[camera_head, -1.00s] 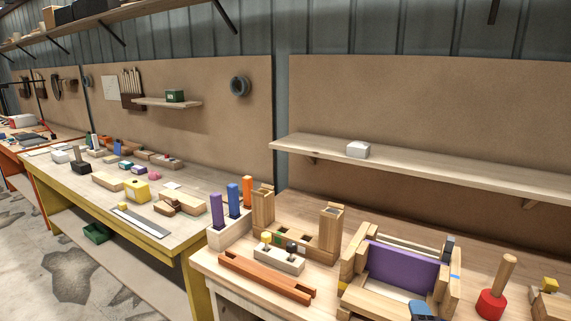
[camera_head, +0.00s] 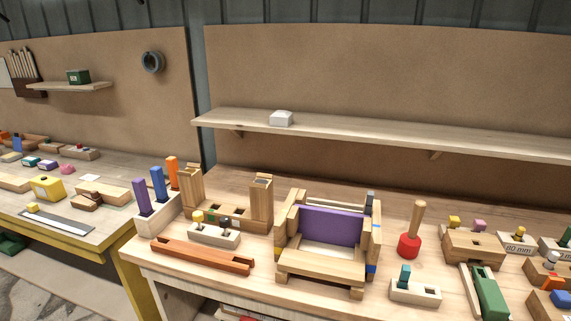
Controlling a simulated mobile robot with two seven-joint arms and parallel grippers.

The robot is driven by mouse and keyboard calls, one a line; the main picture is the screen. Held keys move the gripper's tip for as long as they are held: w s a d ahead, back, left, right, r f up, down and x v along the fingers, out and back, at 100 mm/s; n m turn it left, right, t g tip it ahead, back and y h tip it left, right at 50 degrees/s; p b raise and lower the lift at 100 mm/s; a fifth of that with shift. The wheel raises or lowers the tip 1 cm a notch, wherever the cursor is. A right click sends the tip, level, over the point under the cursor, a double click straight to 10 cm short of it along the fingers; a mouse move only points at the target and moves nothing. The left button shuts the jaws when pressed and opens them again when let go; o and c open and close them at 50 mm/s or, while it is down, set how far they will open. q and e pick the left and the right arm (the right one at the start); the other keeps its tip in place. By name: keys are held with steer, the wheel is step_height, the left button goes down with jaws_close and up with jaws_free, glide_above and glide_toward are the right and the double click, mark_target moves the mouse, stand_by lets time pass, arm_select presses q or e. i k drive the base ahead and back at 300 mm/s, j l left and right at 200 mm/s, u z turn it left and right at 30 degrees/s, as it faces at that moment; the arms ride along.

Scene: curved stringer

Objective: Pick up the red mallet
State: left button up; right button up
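The red mallet (camera_head: 409,245) stands upright on the wooden workbench (camera_head: 350,300), right of the middle of the view. Its round red head rests on the bench and its plain wooden handle points up, tilted slightly right. Nothing covers it. Neither of my grippers is in view.
A wooden frame with a purple panel (camera_head: 331,225) stands just left of the mallet. A white block with a teal peg (camera_head: 415,291) lies in front of it. A wooden block (camera_head: 473,247) and a green tool (camera_head: 489,295) are to its right. A shelf (camera_head: 380,136) runs behind.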

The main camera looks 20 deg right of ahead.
mark_target(409, 245)
steer(key=z, duration=1.35)
